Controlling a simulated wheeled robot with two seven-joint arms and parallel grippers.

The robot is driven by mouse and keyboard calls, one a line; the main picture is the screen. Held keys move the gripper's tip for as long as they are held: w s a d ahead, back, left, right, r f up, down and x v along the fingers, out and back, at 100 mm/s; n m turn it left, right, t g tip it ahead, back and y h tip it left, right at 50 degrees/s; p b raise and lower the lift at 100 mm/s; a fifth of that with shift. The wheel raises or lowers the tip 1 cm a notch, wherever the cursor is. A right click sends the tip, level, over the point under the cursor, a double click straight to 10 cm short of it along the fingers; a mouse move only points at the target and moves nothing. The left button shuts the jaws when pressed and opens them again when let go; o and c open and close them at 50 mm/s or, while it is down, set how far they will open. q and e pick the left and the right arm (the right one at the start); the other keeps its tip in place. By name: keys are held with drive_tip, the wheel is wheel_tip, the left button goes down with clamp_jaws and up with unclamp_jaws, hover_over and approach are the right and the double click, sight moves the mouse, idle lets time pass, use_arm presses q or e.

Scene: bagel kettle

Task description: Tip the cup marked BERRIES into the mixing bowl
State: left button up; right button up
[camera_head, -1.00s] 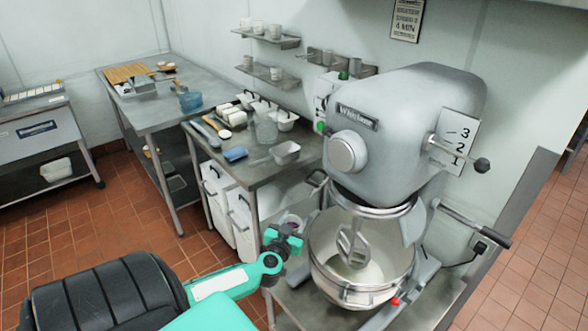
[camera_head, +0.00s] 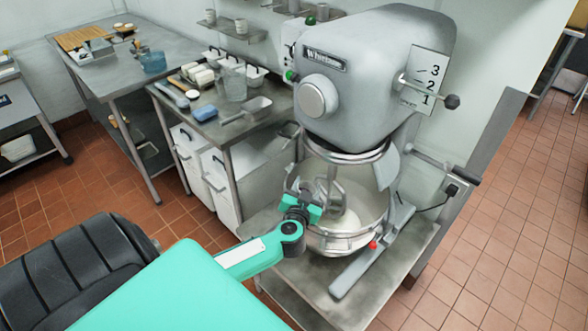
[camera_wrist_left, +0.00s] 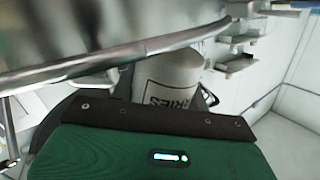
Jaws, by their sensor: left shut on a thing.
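The cup (camera_wrist_left: 170,80) is pale, and the end of its label shows as "RIES" in the left wrist view. My left gripper (camera_head: 301,188) is shut on this cup, with dark fingers on both sides of it. In the head view the gripper is at the near left rim of the mixing bowl (camera_head: 338,244), and the cup is hard to make out there. The steel bowl sits under the mixer with pale contents inside. Its rim (camera_wrist_left: 150,45) crosses the left wrist view above and in front of the cup. The cup's contents and exact tilt cannot be told.
The grey mixer (camera_head: 375,75) stands over the bowl, its beater (camera_head: 331,180) reaching down inside. A steel bench (camera_head: 235,127) at the left carries a clear jug (camera_head: 232,84), a scoop (camera_head: 258,106) and a blue sponge (camera_head: 204,112). Floor at the right is clear.

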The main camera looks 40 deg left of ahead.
use_arm(q)
drive_tip(key=shift+w+d+r+m+p, duration=0.1)
drive_tip(key=shift+d+r+m+p, duration=0.1)
drive_tip(key=shift+m+p, duration=0.15)
drive_tip(key=shift+f+m+g, duration=0.2)
drive_tip(key=shift+m+g, duration=0.2)
drive_tip(key=shift+m, duration=1.25)
drive_tip(key=m+p, duration=0.1)
drive_tip(key=p, duration=0.4)
drive_tip(key=m+g+y+p, duration=0.1)
drive_tip(key=m+p, duration=0.1)
drive_tip(key=p, duration=0.4)
drive_tip(key=m+g+p, duration=0.1)
drive_tip(key=m+p, duration=0.1)
drive_tip(key=p, duration=0.3)
drive_tip(key=shift+w+d+r+y+p, duration=0.2)
drive_tip(key=shift+d+r+y+p, duration=0.1)
drive_tip(key=shift+r, duration=0.1)
drive_tip(key=shift+f+m+g, duration=0.25)
drive_tip(key=shift+m+g, duration=0.05)
drive_tip(key=shift+w+d+r+m+y, duration=0.1)
drive_tip(key=shift+w+d+m+y, duration=0.15)
drive_tip(key=shift+m, duration=0.45)
drive_tip(key=shift+w+d+r+m+g+y, duration=0.15)
drive_tip(key=shift+m+g+y, duration=0.25)
drive_tip(key=shift+m, duration=0.4)
